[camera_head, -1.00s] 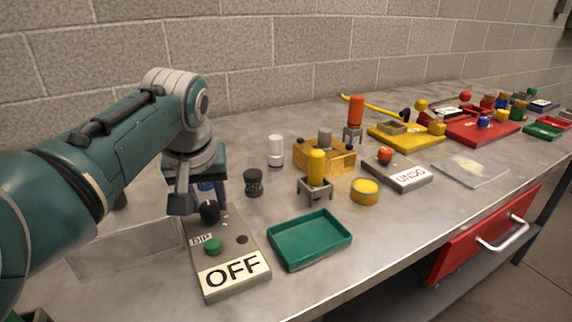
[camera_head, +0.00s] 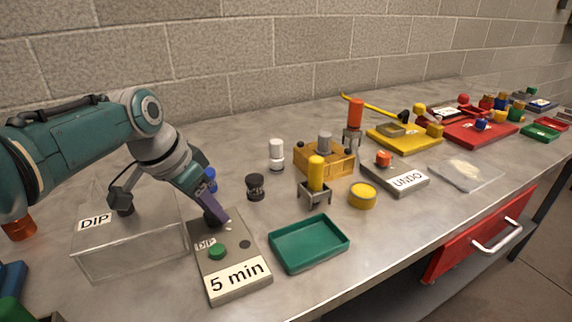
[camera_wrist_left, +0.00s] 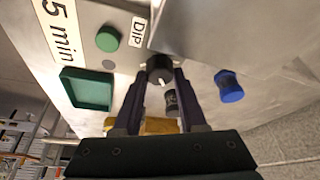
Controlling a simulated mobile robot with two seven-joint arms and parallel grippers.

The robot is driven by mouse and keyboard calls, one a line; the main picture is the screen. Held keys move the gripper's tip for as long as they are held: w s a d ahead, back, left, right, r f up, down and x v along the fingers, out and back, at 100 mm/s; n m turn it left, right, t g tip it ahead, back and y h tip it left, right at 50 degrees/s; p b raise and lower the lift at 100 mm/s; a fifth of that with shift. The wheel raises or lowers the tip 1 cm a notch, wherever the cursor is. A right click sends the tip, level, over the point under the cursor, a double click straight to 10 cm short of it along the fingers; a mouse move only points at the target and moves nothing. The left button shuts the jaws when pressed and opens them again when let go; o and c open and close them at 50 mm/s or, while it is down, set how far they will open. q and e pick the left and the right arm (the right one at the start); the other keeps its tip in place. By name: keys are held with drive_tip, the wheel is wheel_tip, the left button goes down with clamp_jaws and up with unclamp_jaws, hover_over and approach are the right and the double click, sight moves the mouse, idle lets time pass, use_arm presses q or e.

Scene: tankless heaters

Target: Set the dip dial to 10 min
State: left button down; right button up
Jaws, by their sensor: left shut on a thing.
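The dip control panel (camera_head: 235,282) is a grey box on the bench with a green button (camera_head: 217,251), a small DIP label and a display that reads "5 min". Its black dial (camera_wrist_left: 160,68) sits at the far end of the panel, and a white mark shows on it in the left wrist view. My left gripper (camera_head: 217,218) reaches down over the panel and is shut on the dial, with one finger on each side. In the head view the gripper partly hides the dial. My right gripper is not in view.
A clear tank (camera_head: 130,245) labelled DIP stands left of the panel. A green tray (camera_head: 310,243) lies close on the right. A black knurled piece (camera_head: 255,187) and a blue cylinder (camera_wrist_left: 229,86) stand behind the panel. A yellow cylinder stands on a grey stand (camera_head: 316,190).

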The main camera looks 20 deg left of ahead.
use_arm(q)
drive_tip(key=shift+w+a+f+m+h+b, duration=0.1)
drive_tip(key=shift+f+m+h+b, duration=0.15)
drive_tip(key=shift+m+b, duration=0.6)
drive_tip(key=m+g+h+b, duration=0.1)
drive_tip(key=m+b, duration=0.2)
drive_tip(key=shift+m, duration=0.25)
drive_tip(key=shift+r+m+g+h+b, duration=0.2)
drive_tip(key=shift+m+g+h+b, duration=0.25)
drive_tip(key=shift+m+b, duration=0.85)
drive_tip(key=shift+c, duration=2.3)
unclamp_jaws()
drive_tip(key=shift+r, duration=0.1)
